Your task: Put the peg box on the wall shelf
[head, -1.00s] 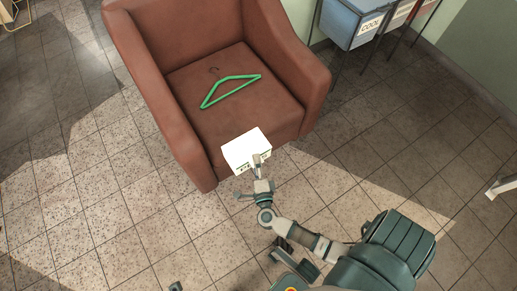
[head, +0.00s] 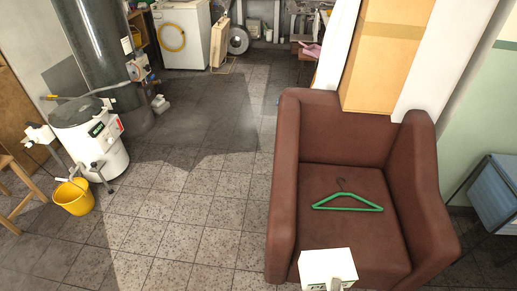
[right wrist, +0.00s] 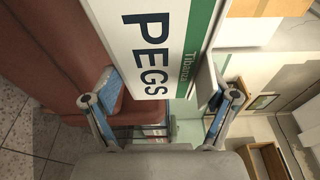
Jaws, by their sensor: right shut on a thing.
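The peg box (head: 327,265) is white and sits at the bottom edge of the head view, in front of the brown armchair. In the right wrist view the peg box (right wrist: 150,45) shows large "PEGS" lettering and a green stripe. My right gripper (right wrist: 160,88) has its two fingers on opposite sides of the box and is shut on it. In the head view only a small bit of this gripper shows below the box. My left gripper is not in view.
The brown armchair (head: 350,165) holds a green hanger (head: 347,208) on its seat. A tall cardboard-coloured box (head: 385,60) stands behind it. A blue bin (head: 497,190) is at right. A yellow bucket (head: 73,196) and white drum (head: 92,140) stand left. Tiled floor between is clear.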

